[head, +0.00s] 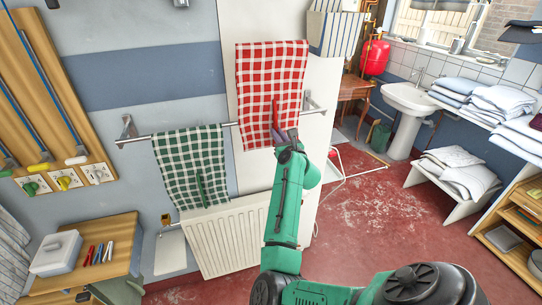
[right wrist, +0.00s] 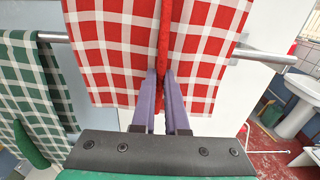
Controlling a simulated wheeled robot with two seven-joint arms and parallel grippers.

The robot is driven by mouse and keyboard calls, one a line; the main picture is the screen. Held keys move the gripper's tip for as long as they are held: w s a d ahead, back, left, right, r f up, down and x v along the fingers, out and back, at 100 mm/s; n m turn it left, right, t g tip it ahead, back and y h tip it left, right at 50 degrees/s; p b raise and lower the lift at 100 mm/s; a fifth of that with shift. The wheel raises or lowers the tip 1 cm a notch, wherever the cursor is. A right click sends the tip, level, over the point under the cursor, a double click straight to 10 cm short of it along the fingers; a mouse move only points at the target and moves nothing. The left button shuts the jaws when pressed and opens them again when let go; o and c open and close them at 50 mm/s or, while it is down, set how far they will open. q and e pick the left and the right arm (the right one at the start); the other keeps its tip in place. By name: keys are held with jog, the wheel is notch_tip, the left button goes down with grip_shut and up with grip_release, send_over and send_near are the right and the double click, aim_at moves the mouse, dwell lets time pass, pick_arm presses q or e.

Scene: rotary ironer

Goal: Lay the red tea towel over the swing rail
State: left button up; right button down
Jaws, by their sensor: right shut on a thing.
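The red and white checked tea towel (head: 270,72) is spread flat and upright in the head view. It stands in front of the metal swing rail (head: 316,111), reaching well above and a little below it. The rail behind the towel is hidden. My right gripper (head: 284,138) is shut on the red raised strip at the towel's lower middle. The right wrist view shows its purple fingers (right wrist: 164,95) on both sides of that strip, with the towel (right wrist: 110,45) behind. I cannot tell whether towel and rail touch. My left gripper is not in view.
A green checked towel (head: 188,165) hangs on the rail's left part. A white radiator (head: 229,240) is below. A wooden cabinet (head: 90,268) with a box stands at lower left. A sink (head: 408,100) and shelves of folded linen are at right. Red floor (head: 375,205) lies open between.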

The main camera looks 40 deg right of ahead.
aim_at(274, 90)
notch_tip(274, 90, up, 14)
jog(key=shift+f, duration=0.2)
dwell(0.4)
